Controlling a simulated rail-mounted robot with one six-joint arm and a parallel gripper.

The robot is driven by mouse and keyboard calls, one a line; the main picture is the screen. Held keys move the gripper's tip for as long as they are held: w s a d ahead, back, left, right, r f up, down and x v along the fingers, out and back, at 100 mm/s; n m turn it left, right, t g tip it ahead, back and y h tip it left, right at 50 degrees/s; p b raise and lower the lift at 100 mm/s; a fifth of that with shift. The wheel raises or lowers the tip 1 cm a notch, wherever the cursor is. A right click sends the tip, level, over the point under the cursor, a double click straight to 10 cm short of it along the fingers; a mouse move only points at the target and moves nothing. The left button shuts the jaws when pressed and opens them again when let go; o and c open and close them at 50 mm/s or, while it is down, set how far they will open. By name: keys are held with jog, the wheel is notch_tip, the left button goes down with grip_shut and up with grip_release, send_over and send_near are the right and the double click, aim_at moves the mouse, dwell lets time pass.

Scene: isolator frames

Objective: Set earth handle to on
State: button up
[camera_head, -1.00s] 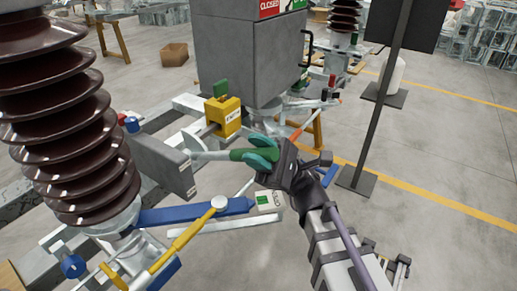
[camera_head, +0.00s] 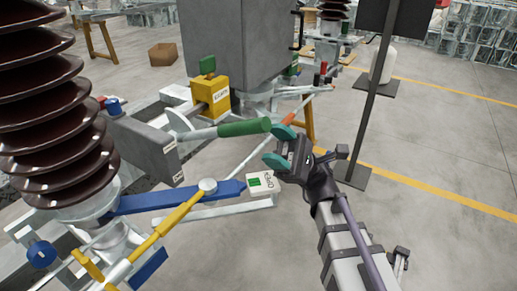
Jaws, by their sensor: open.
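A handle with a green grip (camera_head: 245,128) and a pale metal shaft sticks out to the right, about level, from beside a grey box (camera_head: 145,148). A yellow block (camera_head: 208,97) with a small label and a green tab on top is just behind it. I cannot read the label clearly enough to tell if it says earth. My gripper (camera_head: 280,147) has teal fingertips spread apart. It is empty, just right of and slightly below the grip's free end, and appears apart from it.
A blue bar (camera_head: 175,200) and a yellow rod (camera_head: 175,222) run below the handle. A white sign with a green square (camera_head: 262,182) is near my gripper. A brown ribbed insulator (camera_head: 50,110) fills the left. A dark post (camera_head: 372,110) stands right.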

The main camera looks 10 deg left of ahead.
jog(key=shift+w+d+f, duration=0.35)
jog(key=shift+d+f, duration=0.05)
jog(key=shift+f, duration=0.1)
